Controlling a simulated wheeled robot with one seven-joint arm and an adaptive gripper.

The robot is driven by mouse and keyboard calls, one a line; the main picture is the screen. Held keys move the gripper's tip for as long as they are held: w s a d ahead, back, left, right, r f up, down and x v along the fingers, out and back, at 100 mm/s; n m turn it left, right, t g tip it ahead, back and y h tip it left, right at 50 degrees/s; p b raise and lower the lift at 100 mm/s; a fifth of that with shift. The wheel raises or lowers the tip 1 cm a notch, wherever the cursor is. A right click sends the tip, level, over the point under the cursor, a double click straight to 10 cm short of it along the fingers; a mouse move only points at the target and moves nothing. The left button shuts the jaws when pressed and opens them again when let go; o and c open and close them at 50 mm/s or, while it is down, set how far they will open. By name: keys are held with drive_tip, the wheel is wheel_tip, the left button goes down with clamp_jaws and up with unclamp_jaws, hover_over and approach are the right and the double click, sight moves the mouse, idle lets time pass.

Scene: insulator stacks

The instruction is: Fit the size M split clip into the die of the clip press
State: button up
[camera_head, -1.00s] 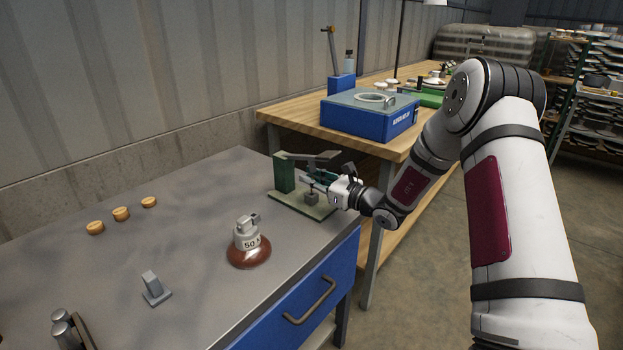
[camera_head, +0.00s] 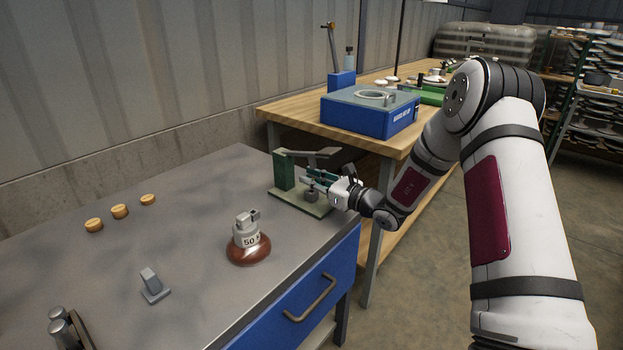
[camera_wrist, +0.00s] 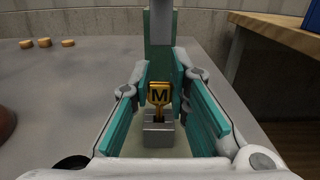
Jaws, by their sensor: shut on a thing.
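The split clip (camera_wrist: 158,97), a brass piece marked M, stands upright between my fingers in the wrist view, its lower legs at the slot of the die. The die (camera_wrist: 158,133) is a grey block on the press base. The clip press (camera_head: 284,172) is green with a grey lever and stands at the right end of the metal bench in the head view. My gripper (camera_wrist: 163,90) is shut on the clip, above the die. I cannot tell how deep the legs sit in the slot. In the head view my fingers hide the clip.
A brown insulator (camera_head: 248,250) with a grey cap marked 50 stands on the bench (camera_head: 190,222) left of the press. A small grey stand (camera_head: 154,287) and three tan discs (camera_head: 120,211) are further left. A wooden bench (camera_head: 290,116) with a blue machine (camera_head: 370,115) stands behind.

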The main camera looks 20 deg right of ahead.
drive_tip(key=shift+f+b, duration=0.35)
drive_tip(key=shift+f, duration=0.3)
drive_tip(key=o, duration=0.8)
drive_tip(key=shift+o, duration=0.2)
